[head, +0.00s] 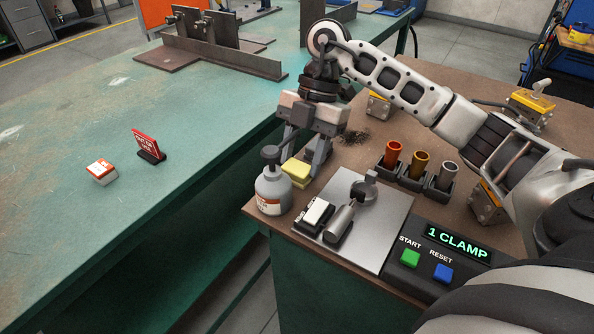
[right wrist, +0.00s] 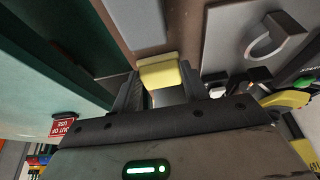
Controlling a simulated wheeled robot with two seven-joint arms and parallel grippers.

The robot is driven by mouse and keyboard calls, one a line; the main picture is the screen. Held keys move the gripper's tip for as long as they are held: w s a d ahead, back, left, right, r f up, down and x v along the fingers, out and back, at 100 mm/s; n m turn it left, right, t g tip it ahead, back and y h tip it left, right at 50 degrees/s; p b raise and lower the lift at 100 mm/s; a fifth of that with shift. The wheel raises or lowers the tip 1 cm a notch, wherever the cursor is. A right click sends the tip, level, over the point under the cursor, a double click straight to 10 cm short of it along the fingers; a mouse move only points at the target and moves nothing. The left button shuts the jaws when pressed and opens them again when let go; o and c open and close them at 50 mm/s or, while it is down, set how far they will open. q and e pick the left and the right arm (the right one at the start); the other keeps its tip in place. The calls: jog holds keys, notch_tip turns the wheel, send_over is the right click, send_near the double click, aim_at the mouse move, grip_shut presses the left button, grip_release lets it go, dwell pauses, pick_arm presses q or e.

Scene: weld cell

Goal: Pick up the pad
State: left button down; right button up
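The yellow pad (head: 297,173) is at the left edge of the brown work surface, just behind a spray bottle. My right gripper (head: 303,160) reaches down over it with its fingers apart, one on each side. In the right wrist view the pad (right wrist: 158,73) lies between the fingertips and nearly fills the gap. I cannot tell whether the fingers press on it, or whether it rests on the surface. My left gripper is not in view.
The grey bottle (head: 272,190) stands close in front of the pad. A metal plate (head: 385,225) with small tools lies to the right. Colored cups (head: 420,165) stand behind it. A green table (head: 130,200) with a red sign (head: 148,145) and small box (head: 101,172) is at left.

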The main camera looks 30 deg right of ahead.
aim_at(299, 165)
jog(key=shift+r, duration=0.4)
jog(key=v, duration=0.3)
jog(key=shift+p, duration=0.3)
jog(key=w+d, duration=0.2)
jog(key=d, duration=0.3)
jog(key=w+d, duration=0.2)
jog(key=d, duration=0.3)
jog(key=w+d, duration=0.2)
jog(key=d, duration=0.3)
jog(key=shift+w+d+f, duration=0.1)
jog(key=shift+w+d, duration=0.15)
jog(key=shift+d, duration=0.1)
